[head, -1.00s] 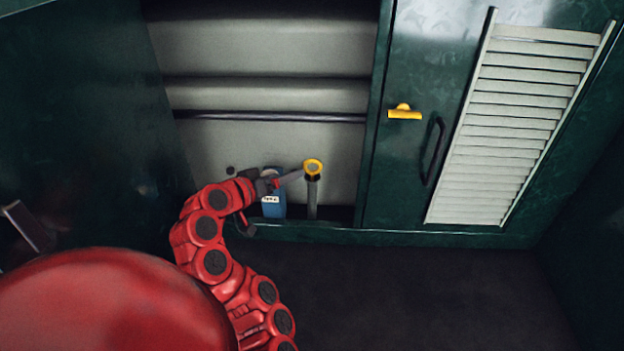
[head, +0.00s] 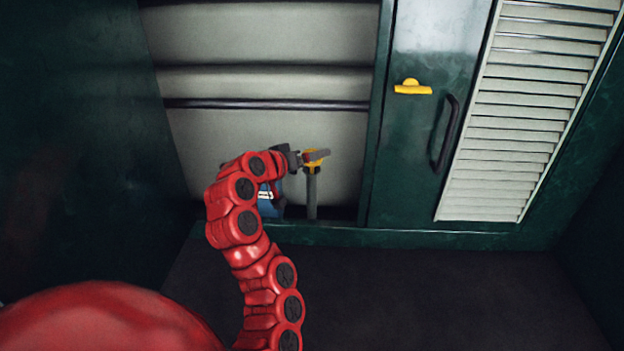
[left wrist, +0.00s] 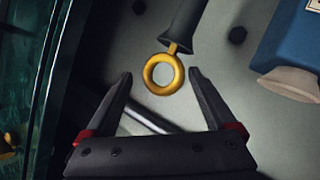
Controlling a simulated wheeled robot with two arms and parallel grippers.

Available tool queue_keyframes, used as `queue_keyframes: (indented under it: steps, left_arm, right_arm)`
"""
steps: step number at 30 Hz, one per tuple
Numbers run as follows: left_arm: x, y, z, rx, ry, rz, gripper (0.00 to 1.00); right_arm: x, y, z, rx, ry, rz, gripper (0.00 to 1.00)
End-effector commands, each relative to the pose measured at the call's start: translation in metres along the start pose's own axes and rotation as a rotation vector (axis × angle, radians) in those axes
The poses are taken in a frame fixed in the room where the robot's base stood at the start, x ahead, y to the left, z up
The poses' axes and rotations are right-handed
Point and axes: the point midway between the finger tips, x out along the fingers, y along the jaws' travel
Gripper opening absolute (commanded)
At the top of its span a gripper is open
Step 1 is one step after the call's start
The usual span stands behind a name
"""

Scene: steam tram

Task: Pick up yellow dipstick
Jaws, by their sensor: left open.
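The yellow dipstick (left wrist: 163,91) shows in the left wrist view as a yellow ring on a short stem at the end of a dark tube (left wrist: 184,24). In the head view its yellow top (head: 312,165) sits on an upright grey tube (head: 312,196), partly covered by my gripper. My left gripper (head: 318,155) is at the dipstick's top. In the left wrist view the open left gripper (left wrist: 160,75) has one fingertip on each side of the ring, with gaps on both sides. I cannot tell the depth between ring and fingertips. My right gripper is not in view.
A blue container (head: 267,204) stands left of the tube, partly behind my arm. Right of the recess is a green door (head: 400,170) with a yellow latch (head: 413,88), dark handle (head: 446,132) and white louvre (head: 510,130). The recess has a bottom ledge (head: 420,238).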

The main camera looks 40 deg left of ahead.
Motion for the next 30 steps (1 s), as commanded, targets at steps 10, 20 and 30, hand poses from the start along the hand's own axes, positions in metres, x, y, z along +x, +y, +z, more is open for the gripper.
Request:
queue_keyframes:
  steps: [10,20,30]
  left_arm:
    - [0.033,0.0,-0.002,-0.003,-0.008,0.001,0.9]
    - [0.055,-0.002,0.0,-0.001,-0.002,0.0,0.9]
    - [0.055,-0.002,0.0,-0.001,-0.001,0.0,0.57]
  right_arm:
    - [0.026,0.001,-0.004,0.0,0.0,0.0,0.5]
    - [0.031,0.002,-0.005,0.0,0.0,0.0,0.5]
    - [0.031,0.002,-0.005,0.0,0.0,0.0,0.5]
